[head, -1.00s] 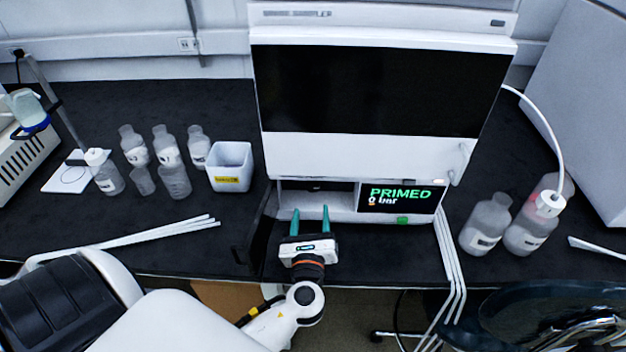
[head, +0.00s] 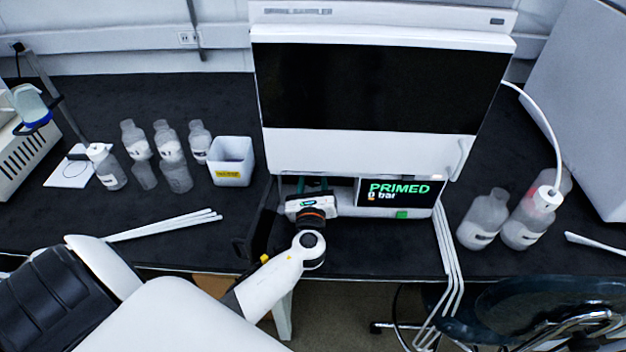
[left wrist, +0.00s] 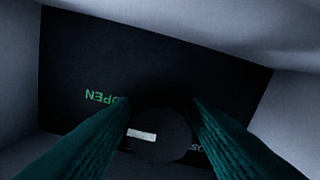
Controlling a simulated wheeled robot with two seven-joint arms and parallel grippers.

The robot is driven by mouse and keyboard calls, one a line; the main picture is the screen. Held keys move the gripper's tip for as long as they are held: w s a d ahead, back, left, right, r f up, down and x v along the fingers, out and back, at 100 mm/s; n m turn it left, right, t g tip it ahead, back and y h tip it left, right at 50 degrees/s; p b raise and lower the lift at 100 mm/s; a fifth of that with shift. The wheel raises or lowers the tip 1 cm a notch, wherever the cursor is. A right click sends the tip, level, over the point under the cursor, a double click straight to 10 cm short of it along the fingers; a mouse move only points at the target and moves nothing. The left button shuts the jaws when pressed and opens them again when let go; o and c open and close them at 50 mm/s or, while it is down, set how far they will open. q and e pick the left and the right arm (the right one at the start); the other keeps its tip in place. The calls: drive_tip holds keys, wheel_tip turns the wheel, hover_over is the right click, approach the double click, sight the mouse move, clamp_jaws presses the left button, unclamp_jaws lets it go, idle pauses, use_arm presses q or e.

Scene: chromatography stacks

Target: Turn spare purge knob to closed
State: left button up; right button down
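The spare purge knob (left wrist: 165,152) is a dark round knob with a white mark (left wrist: 141,134) on its left side, in the left wrist view. A green OPEN label (left wrist: 106,98) reads upside down to its left. Another label at lower right is mostly hidden by a finger. My left gripper (left wrist: 159,108) has its teal fingers apart, one on each side of the knob; I cannot tell if they touch it. In the head view my left gripper (head: 313,187) reaches into the recess under the instrument (head: 370,152), which hides the knob. My right gripper is not in view.
A screen (head: 398,192) reading PRIMED, 0 bar sits right of the recess. A white bin (head: 232,160) and several bottles stand to the left. More bottles (head: 484,220) and white tubes (head: 449,250) are to the right. Pale walls close in around the gripper.

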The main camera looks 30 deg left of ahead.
use_arm(q)
drive_tip(key=c, duration=0.6)
drive_tip(key=shift+c, duration=0.3)
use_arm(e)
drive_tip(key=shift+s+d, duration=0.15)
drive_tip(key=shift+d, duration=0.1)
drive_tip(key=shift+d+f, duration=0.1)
use_arm(q)
drive_tip(key=shift+f+n+b, duration=0.2)
drive_tip(key=shift+n+b, duration=1)
drive_tip(key=shift+n, duration=0.3)
drive_tip(key=n+b, duration=0.2)
drive_tip(key=n, duration=0.1)
drive_tip(key=shift+n, duration=0.3)
drive_tip(key=n+b, duration=0.4)
drive_tip(key=n, duration=0.2)
drive_tip(key=shift+d, duration=0.1)
drive_tip(key=n+b, duration=0.2)
drive_tip(key=n, duration=0.3)
drive_tip(key=shift+r, duration=0.15)
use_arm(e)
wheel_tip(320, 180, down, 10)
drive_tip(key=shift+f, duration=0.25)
use_arm(q)
drive_tip(key=shift+n, duration=0.3)
